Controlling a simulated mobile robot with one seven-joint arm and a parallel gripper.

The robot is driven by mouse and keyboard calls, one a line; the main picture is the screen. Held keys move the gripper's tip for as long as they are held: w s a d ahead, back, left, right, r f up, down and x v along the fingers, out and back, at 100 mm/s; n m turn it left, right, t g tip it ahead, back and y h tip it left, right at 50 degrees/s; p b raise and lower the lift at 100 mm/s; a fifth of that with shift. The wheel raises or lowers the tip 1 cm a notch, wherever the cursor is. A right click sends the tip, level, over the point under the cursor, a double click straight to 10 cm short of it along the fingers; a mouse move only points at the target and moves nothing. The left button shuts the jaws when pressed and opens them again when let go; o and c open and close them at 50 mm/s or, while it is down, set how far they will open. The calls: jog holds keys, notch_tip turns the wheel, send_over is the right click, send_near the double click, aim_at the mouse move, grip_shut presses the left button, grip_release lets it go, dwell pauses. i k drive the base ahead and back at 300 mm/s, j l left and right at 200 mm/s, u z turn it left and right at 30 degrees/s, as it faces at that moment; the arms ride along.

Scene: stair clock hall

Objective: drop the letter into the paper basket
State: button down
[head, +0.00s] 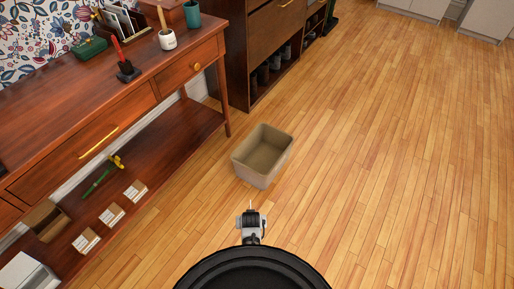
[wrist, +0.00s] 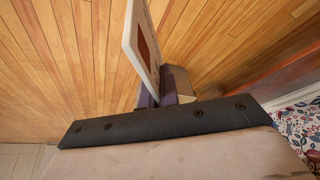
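The letter (wrist: 146,45) is a thin pale card with a red-brown patch, seen at a slant in the wrist view. My gripper (wrist: 149,98) is shut on its lower end, with purple finger pads on it. In the head view my gripper (head: 250,209) shows small at the lower middle, and only a thin sliver rises from it. The paper basket (head: 263,150) is a beige, open-topped box on the floor, just beyond my gripper, and its inside looks empty.
A reddish wooden console table (head: 140,85) stands at left, with small boxes (head: 112,214) on its lower shelf. A dark cabinet (head: 262,50) stands behind the basket. The wooden floor (head: 400,150) at right is clear.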

aim_at(266, 163)
jog(key=i+l+u, duration=0.25)
jog(key=i+l, duration=0.15)
jog(key=i, duration=0.3)
jog(key=i+l+u, duration=0.3)
jog(key=i+l, duration=0.2)
jog(key=i, duration=0.2)
